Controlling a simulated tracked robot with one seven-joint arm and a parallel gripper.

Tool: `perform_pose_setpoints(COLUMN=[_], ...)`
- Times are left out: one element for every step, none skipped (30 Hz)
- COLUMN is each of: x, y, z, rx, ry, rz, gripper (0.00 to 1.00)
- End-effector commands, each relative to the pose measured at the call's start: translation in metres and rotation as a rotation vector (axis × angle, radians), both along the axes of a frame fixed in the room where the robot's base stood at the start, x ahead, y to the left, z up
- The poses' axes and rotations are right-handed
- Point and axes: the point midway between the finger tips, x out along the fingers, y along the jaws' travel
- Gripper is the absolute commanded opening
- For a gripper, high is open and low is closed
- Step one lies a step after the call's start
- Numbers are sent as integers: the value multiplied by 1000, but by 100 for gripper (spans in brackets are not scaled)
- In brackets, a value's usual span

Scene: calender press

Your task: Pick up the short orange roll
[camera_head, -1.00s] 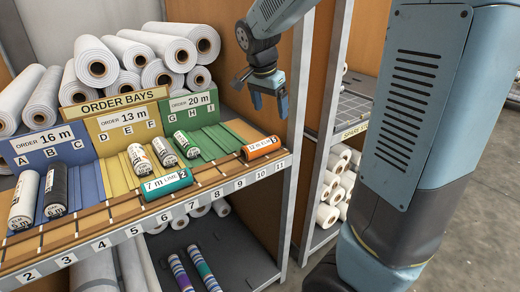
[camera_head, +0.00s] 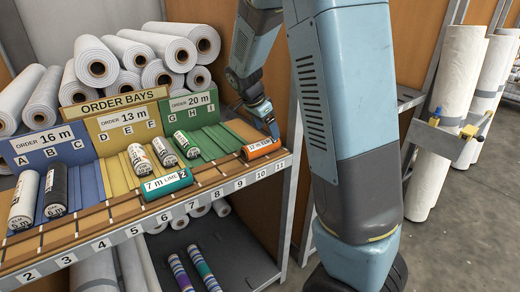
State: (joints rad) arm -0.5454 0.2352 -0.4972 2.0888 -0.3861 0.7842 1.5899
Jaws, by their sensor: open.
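The short orange roll (camera_head: 262,148) lies on its side at the right end of the shelf's front strip, near numbers 10 and 11. Its white label reads something like "12 m" and the rest is too small to be sure. My gripper (camera_head: 273,130) is open, directly above the roll and very close to it. The fingers point down at the roll's right part. I cannot tell whether they touch it or reach around it.
A teal roll (camera_head: 166,184) lies on the same front strip to the left. Large white rolls (camera_head: 95,62) are stacked behind. A shelf upright (camera_head: 291,178) is close on the right.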

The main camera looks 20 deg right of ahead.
Motion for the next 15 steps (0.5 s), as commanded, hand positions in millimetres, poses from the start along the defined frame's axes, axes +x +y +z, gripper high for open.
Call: perform_pose_setpoints(x=[0,0,0,0,0,0,0,-1,-2,-2,-3,-4,-3,-3,-2], y=[-2,-2,-3,-3,-3,-4,-5,-6,-8,-10,-11,-13,-14,-15,-17], z=[-4,-5,-6,-7,-9,-11,-14,-17,-23,-27,-31,-37,-40,-44,-47], rx=[0,0,0,0,0,-1,-1,-1,-1,-1,-1,-1,-1,-1,-1], ry=[1,1,1,1,1,2,2,2,3,3,3,4,3,2,2], rz=[0,0,0,0,0,-1,-1,-1,-1,-1,-1,-2,-1,-1,-1], gripper=[85,85,85,85,85,85,85,85,85,85,85,85,85,85,85])
